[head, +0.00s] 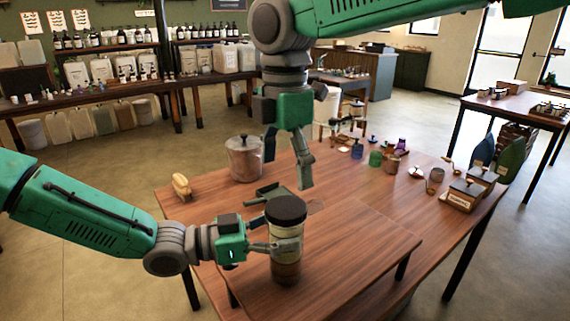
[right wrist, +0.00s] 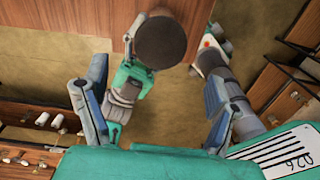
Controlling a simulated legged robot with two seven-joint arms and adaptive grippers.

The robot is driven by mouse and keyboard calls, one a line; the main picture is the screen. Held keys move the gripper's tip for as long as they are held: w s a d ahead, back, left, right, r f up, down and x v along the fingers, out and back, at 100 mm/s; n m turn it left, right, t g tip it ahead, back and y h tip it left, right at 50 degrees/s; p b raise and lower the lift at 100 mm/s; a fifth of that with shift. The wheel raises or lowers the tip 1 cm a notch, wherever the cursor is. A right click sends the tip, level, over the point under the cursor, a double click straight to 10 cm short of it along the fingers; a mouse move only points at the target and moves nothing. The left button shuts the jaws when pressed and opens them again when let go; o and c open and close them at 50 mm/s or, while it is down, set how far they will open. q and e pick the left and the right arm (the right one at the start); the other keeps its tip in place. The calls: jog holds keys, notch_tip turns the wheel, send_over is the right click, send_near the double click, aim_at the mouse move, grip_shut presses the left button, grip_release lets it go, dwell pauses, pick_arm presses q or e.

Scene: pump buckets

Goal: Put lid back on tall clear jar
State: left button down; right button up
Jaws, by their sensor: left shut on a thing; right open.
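The tall clear jar (head: 286,265) stands upright on the table's near part, with brown contents low inside. A dark round lid (head: 286,208) sits at the top of the jar, looking level; I cannot tell whether it is fully seated. The lid also shows from above in the right wrist view (right wrist: 161,42), where it hides the jar. My left gripper (head: 272,246) is shut on the jar's side, below the lid. My right gripper (head: 288,164) is open and empty, pointing down above the table behind the jar. Its spread fingers frame the right wrist view (right wrist: 155,88).
Small containers and wooden boxes (head: 463,194) fill the right side. The tabletop (head: 365,250) right of the jar is clear.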

aim_at(285, 206)
jog(key=shift+w+r, duration=0.1)
jog(key=shift+r, duration=0.05)
jog(key=shift+f, duration=4.05)
